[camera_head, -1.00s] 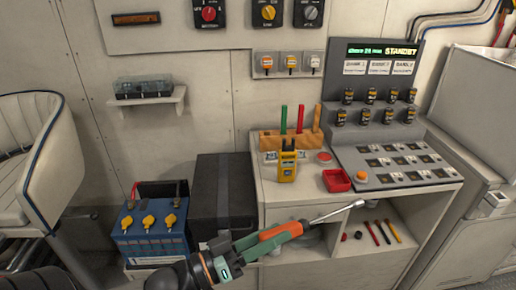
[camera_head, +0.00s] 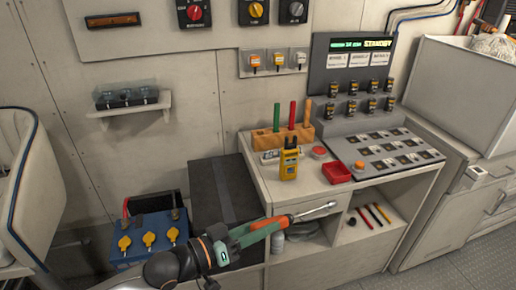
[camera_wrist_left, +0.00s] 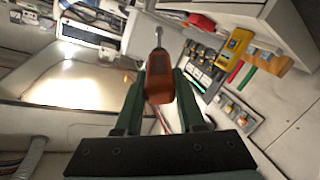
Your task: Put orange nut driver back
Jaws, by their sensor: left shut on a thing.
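My left gripper (camera_head: 250,232) is shut on the orange handle of the nut driver (camera_head: 270,222), whose metal shaft points right in front of the cabinet. In the left wrist view the orange nut driver (camera_wrist_left: 158,80) sits between the two green fingers (camera_wrist_left: 158,92), shaft pointing away. A wooden rack (camera_head: 262,140) on the cabinet top holds upright tools with green, red and wooden-coloured handles; it also shows in the left wrist view (camera_wrist_left: 274,62). The held nut driver is apart from the rack, lower and nearer. My right gripper is not in view.
A yellow meter (camera_head: 289,164), a red tray (camera_head: 336,172) and a red button (camera_head: 319,152) are on the cabinet top (camera_head: 290,190). A sloped switch panel (camera_head: 385,150) stands right. A black box (camera_head: 222,190) and blue battery (camera_head: 150,238) are left. Small tools lie on the open shelf.

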